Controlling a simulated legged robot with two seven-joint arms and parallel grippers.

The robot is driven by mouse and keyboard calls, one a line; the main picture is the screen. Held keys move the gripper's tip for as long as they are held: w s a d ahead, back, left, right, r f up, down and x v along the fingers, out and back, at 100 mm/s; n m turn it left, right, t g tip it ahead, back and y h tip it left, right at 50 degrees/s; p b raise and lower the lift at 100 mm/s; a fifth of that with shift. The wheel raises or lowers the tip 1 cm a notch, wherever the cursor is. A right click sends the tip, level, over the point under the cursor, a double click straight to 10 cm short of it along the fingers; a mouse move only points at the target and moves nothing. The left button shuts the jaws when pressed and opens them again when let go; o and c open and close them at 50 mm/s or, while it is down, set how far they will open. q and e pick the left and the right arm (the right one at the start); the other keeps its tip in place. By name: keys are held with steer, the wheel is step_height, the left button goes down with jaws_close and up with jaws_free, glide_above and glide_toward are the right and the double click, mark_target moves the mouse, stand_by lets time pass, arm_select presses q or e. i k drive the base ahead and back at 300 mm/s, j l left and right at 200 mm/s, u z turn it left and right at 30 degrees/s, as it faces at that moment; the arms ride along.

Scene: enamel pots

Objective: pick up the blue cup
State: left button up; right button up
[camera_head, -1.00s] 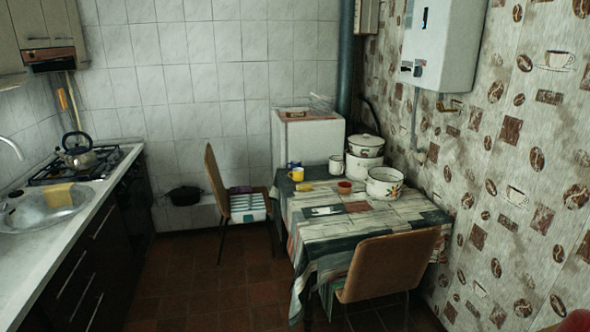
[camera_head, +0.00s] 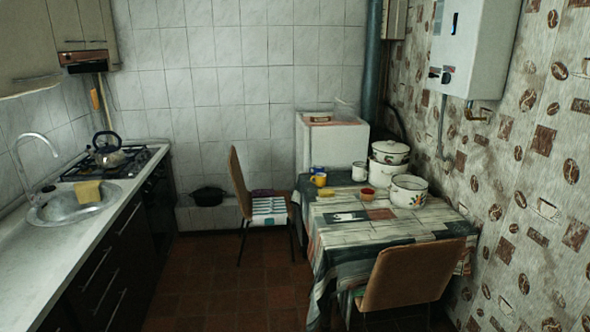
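On the far left part of the table, a small blue object (camera_head: 316,170) shows just behind a yellow mug (camera_head: 319,180). It may be the blue cup, but it is small and partly hidden by the mug. Neither of my grippers is in view.
The table (camera_head: 350,232) has a patterned cloth. A red bowl (camera_head: 367,194), a white mug (camera_head: 359,171), and white enamel pots (camera_head: 408,191) (camera_head: 390,153) stand on it. A brown chair (camera_head: 418,273) is at the near side, another (camera_head: 240,181) at the left. Floor (camera_head: 225,285) between counter and table is clear.

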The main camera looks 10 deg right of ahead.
mark_target(316, 171)
steer(key=i+j+u, duration=0.2)
steer(key=i, duration=0.85)
steer(key=i+l+u, duration=0.25)
steer(key=i, duration=0.75)
steer(key=i+l+z, duration=0.2)
steer(key=i, duration=0.4)
steer(key=i+j+z, duration=0.25)
steer(key=i, duration=0.3)
steer(key=i+z, duration=0.2)
steer(key=i, duration=0.4)
steer(key=i+j+z, duration=0.25)
steer(key=i, duration=0.35)
steer(key=i+l+u, duration=0.15)
steer(key=i+l, duration=0.2)
steer(key=i, duration=0.2)
steer(key=i+l+u, duration=0.15)
steer(key=i+l, duration=0.3)
